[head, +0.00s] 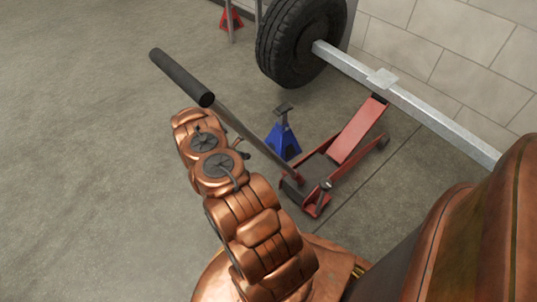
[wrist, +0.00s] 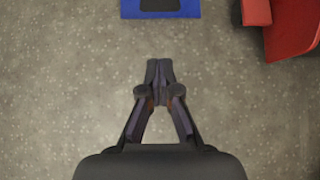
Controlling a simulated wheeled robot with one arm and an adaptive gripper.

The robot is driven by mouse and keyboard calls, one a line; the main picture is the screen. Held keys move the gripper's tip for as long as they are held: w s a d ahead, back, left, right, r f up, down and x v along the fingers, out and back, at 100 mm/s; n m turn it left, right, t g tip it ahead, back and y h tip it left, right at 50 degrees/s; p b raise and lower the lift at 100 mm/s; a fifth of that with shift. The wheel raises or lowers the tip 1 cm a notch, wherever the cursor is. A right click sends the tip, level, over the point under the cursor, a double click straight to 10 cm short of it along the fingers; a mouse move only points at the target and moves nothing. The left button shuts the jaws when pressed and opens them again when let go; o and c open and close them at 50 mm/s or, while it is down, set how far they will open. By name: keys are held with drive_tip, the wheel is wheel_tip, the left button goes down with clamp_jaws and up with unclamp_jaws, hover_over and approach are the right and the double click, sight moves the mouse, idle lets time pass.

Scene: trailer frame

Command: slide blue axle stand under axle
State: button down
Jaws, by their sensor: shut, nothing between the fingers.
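The blue axle stand (head: 283,140) stands upright on the concrete floor, on the near side of the axle and left of the red jack. The grey axle (head: 420,108) runs from the wheel toward the lower right, above the floor. In the wrist view the blue base of the stand (wrist: 160,15) shows at the top edge, cut off by the frame. My gripper (wrist: 159,66) is shut and empty, its fingertips pointing at the stand with a gap of bare floor between.
A red floor jack (head: 357,132) sits under the axle beside the stand; its long handle (head: 182,78) rises over my arm. A black tyre (head: 298,42) is on the axle's end. A red stand (head: 230,18) is at the back. Floor at left is clear.

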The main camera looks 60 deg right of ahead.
drive_tip(key=b+x, duration=1.1)
drive_tip(key=x, duration=0.1)
drive_tip(key=shift+a+f, duration=0.1)
drive_tip(key=shift+a, duration=0.05)
drive_tip(key=shift+d+f+b, duration=0.1)
drive_tip(key=shift+d+b, duration=0.2)
drive_tip(key=shift+b, duration=0.05)
drive_tip(key=shift+s+d+b, duration=0.2)
drive_tip(key=shift+d+b, duration=0.3)
drive_tip(key=shift+b, duration=0.05)
drive_tip(key=shift+s+d+b, duration=0.15)
drive_tip(key=shift+d+b, duration=0.35)
drive_tip(key=shift+d, duration=0.05)
drive_tip(key=shift+s+d+r+b, duration=0.2)
drive_tip(key=shift+d+r+b, duration=0.1)
drive_tip(key=shift+d+b, duration=0.3)
